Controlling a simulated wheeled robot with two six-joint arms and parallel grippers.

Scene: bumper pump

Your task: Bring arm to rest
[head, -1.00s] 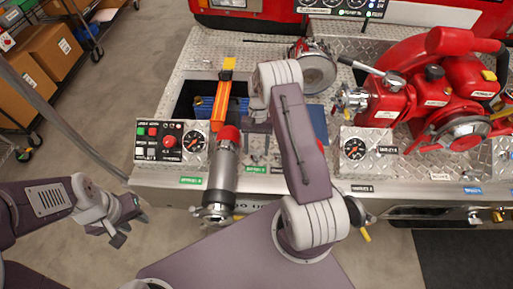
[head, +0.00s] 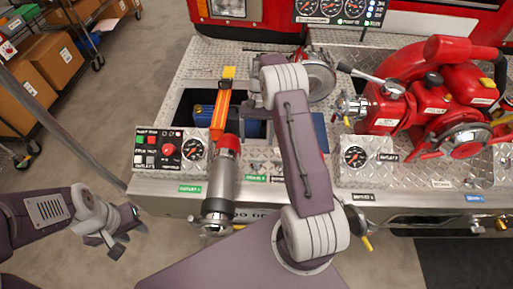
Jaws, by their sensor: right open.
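My right arm rises from the bottom middle and reaches over the bumper deck. Its gripper (head: 254,117) shows partly at the left of the wrist, dark and open, above the deck near the recess; much of it is hidden by my arm. I see nothing held in it. My left gripper (head: 128,236) is at the lower left, over the floor in front of the bumper. Its fingers are apart with nothing between them.
A silver nozzle with a red end (head: 221,182) lies by the control panel (head: 158,150). An orange strap (head: 220,118) crosses the recess with a blue item (head: 204,111). A red pump (head: 440,105) stands right. Boxes on carts (head: 55,62) are at far left.

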